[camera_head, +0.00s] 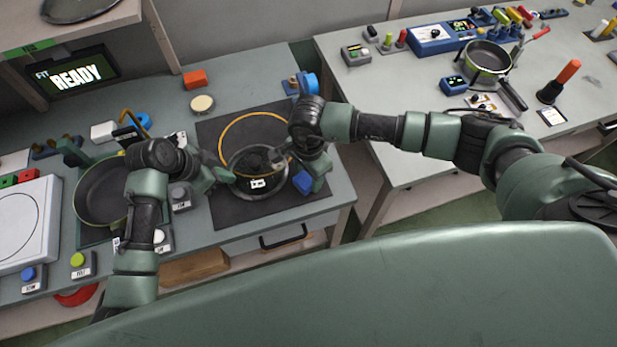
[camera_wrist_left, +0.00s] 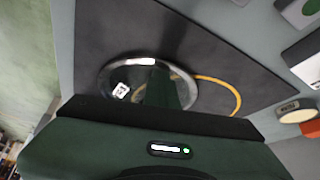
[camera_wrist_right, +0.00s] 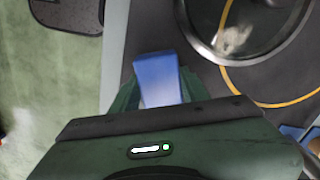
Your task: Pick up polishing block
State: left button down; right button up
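The polishing block, a small blue block (camera_head: 303,182), is at the right side of the dark mat (camera_head: 225,215). My right gripper (camera_head: 316,172) is around it; in the right wrist view the block (camera_wrist_right: 158,78) sits between the green fingers, which appear to touch both sides. Whether it rests on the mat or is lifted is unclear. A round, shiny-rimmed piece with a small white label (camera_head: 260,165) lies on the mat to its left; a greyish smear shows on it in the right wrist view. My left gripper (camera_head: 228,176) is at its left edge, fingers together in the left wrist view (camera_wrist_left: 167,88).
A yellow ring (camera_head: 250,117) lies on the mat partly behind the round piece. A dark pan (camera_head: 100,192) stands at the left under my left arm. A blue cylinder (camera_head: 312,83) stands behind my right wrist. A gap separates this bench from the right table (camera_head: 400,90).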

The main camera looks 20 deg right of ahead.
jog(key=shift+r, duration=0.1)
grip_shut()
jog(key=shift+r, duration=0.35)
notch_tip(320, 180, up, 9)
jog(key=shift+r, duration=0.1)
jog(key=shift+o, duration=2.4)
grip_release()
jog(key=shift+c, duration=1.4)
jog(key=shift+w+a+f+y, duration=0.55)
jog(key=shift+w+a+f, duration=0.15)
jog(key=shift+a+f, duration=0.3)
jog(key=shift+w+a+f+y, duration=0.5)
jog(key=shift+w+a+f, duration=0.3)
jog(key=shift+f, duration=0.25)
jog(key=shift+w+a+f+y, duration=0.55)
jog(key=shift+w+a+f, duration=0.1)
jog(key=shift+a+f, duration=0.35)
